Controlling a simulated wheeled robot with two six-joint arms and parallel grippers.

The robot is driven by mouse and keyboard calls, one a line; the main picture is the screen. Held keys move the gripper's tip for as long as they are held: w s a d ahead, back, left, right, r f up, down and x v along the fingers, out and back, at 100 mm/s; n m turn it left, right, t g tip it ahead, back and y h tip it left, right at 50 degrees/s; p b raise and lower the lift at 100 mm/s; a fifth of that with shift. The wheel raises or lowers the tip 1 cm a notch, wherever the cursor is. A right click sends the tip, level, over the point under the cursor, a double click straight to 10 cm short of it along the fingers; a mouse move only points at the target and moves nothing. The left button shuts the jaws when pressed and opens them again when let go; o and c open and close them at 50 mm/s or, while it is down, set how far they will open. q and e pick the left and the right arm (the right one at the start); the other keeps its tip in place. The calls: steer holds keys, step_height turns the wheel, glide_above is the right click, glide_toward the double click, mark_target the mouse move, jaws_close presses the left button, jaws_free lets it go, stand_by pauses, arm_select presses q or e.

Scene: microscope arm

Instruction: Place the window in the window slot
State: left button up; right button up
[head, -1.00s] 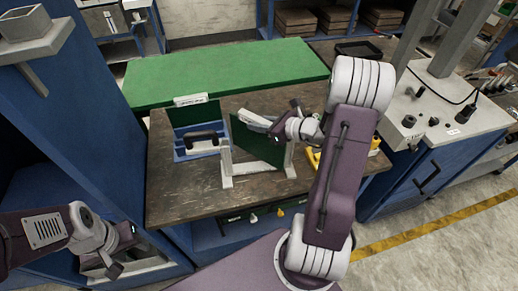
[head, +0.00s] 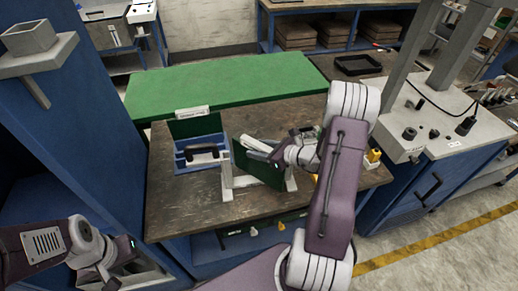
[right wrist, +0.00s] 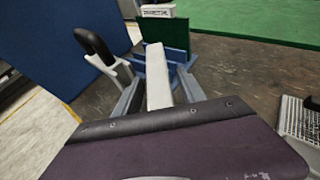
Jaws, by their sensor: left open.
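The window looks like a dark green panel (head: 262,167) with a pale bar (head: 257,145) along its top. It stands between the posts of a pale grey frame (head: 227,172) on the bench. My right gripper (head: 275,152) comes from the right and is shut on the bar. In the right wrist view the pale bar (right wrist: 158,78) lies between the two grey fingers. How far the panel sits in the slot is hidden behind the frame and my arm. My left gripper (head: 122,262) is open and empty at the lower left, away from the bench.
A blue holder (head: 184,163) with a black handle and green back stands left of the frame. Yellow parts (head: 374,156) stand right of my arm. The bench's front left is bare.

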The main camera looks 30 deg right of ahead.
steer(key=shift+r+p, duration=0.3)
steer(key=shift+p, duration=0.05)
steer(key=b+v, duration=0.1)
steer(key=v, duration=1)
steer(key=shift+s+d, duration=0.25)
steer(key=shift+s, duration=0.15)
steer(key=shift+f, duration=0.1)
